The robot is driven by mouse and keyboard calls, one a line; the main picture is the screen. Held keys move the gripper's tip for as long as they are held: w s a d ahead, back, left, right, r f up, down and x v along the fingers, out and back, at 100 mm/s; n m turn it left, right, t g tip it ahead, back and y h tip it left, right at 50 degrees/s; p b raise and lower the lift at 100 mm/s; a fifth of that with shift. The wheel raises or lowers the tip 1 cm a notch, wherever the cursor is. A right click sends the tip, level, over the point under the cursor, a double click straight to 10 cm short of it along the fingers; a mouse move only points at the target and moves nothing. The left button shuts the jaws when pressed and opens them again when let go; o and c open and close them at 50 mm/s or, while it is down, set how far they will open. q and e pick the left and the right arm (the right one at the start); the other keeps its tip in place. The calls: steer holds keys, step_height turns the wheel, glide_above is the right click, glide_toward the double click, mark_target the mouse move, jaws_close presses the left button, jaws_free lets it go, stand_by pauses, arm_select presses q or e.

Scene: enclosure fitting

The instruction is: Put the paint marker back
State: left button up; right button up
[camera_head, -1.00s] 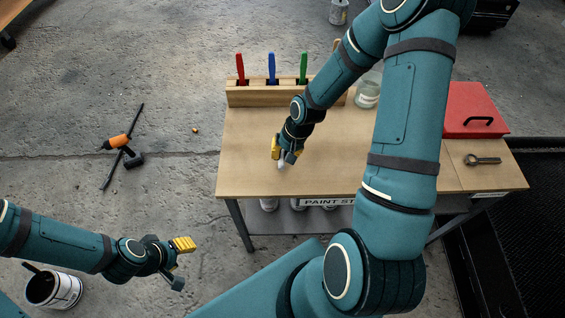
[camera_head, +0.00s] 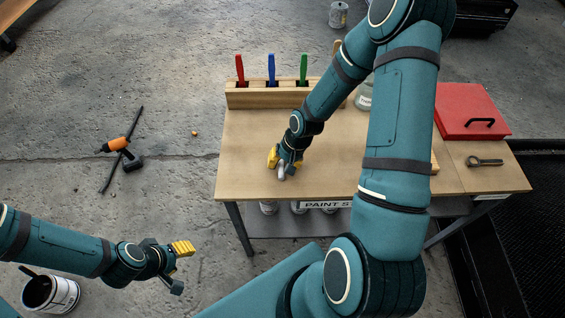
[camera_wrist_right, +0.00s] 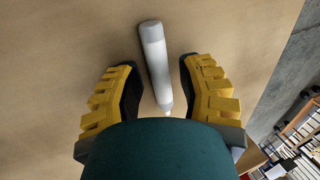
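The paint marker (camera_wrist_right: 155,60), white and grey, lies on the wooden tabletop in the right wrist view. My right gripper (camera_wrist_right: 160,95) is open, with one yellow-padded finger on each side of the marker and a gap to both. In the head view the right gripper (camera_head: 283,165) is low over the front left of the table, and a light end of the marker (camera_head: 283,172) shows beside its fingers. A wooden rack (camera_head: 260,98) with red, blue and green handles stands at the table's back edge. My left gripper (camera_head: 180,264) is open and empty, away from the table.
A red box (camera_head: 470,105) and a wrench (camera_head: 485,161) are at the right of the table. A glass jar (camera_head: 364,97) stands behind my right arm, partly hidden. Cans (camera_head: 268,208) sit on the lower shelf.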

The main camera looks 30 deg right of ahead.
steer(key=shift+r, duration=0.15)
steer(key=p+v, duration=0.3)
steer(key=v, duration=0.9)
steer(key=a+f, duration=0.1)
steer(key=a, duration=0.2)
steer(key=a+f+n, duration=0.1)
steer(key=a+f, duration=0.1)
steer(key=a, duration=0.2)
steer(key=s+a+f+n+y, duration=0.1)
steer(key=a+f, duration=0.1)
steer(key=a, duration=0.1)
steer(key=shift+a+f, duration=0.2)
steer(key=shift+a, duration=0.2)
steer(key=s+a+f+n, duration=0.2)
steer(key=s+a+f, duration=0.3)
steer(key=a, duration=0.4)
steer(key=shift+s+a+n, duration=0.4)
steer(key=shift+s, duration=0.25)
steer(key=shift+d+f, duration=0.1)
